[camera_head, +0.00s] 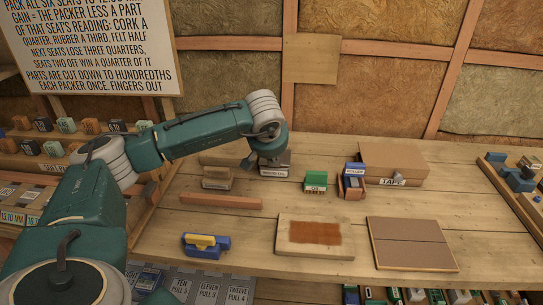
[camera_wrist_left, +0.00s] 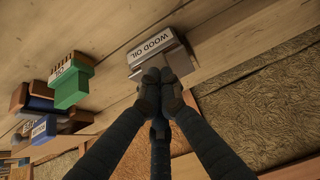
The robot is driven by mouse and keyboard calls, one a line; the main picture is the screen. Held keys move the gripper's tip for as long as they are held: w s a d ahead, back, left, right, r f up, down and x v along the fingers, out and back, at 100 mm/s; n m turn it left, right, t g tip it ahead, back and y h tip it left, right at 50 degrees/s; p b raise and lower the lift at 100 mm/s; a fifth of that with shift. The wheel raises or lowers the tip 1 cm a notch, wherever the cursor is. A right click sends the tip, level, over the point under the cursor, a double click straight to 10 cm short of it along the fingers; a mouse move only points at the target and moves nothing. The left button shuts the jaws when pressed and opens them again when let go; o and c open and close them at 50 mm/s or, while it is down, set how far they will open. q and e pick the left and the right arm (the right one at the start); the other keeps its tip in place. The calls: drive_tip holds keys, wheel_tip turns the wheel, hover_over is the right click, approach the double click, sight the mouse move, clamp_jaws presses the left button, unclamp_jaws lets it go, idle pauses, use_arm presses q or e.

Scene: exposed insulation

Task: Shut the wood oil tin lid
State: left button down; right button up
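The wood oil tin (camera_head: 274,173), a small grey block-like tin with a white label, stands toward the back of the bench in the head view. Its "WOOD OIL" label (camera_wrist_left: 152,44) reads clearly in the left wrist view. My left gripper (camera_head: 258,163) is at the tin's top and back left side. In the left wrist view the dark fingers of my left gripper (camera_wrist_left: 160,76) are drawn together against or just before the tin's edge. They hide part of the tin. I cannot tell the lid's position or whether the fingers touch it. My right gripper is not in view.
Right of the tin are a green box (camera_head: 316,181), a blue-topped holder (camera_head: 353,180) and a cardboard box (camera_head: 394,158). A grey-brown block (camera_head: 217,178) lies left. In front are a wooden strip (camera_head: 221,201), a blue-yellow tool (camera_head: 206,244) and a stained board (camera_head: 316,236).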

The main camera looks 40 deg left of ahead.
use_arm(q)
drive_tip(key=shift+f, duration=0.1)
idle(0.3)
drive_tip(key=shift+w+a+f, duration=0.1)
drive_tip(key=shift+w+a, duration=0.15)
drive_tip(key=shift+w, duration=0.1)
wheel_tip(320, 180, up, 5)
drive_tip(key=p, duration=0.4)
drive_tip(key=s+d+f+b, duration=0.4)
drive_tip(key=s+d, duration=0.1)
drive_tip(key=s, duration=0.3)
drive_tip(key=shift+b, duration=0.3)
drive_tip(key=shift+s+f, duration=0.1)
drive_tip(key=shift+f, duration=0.05)
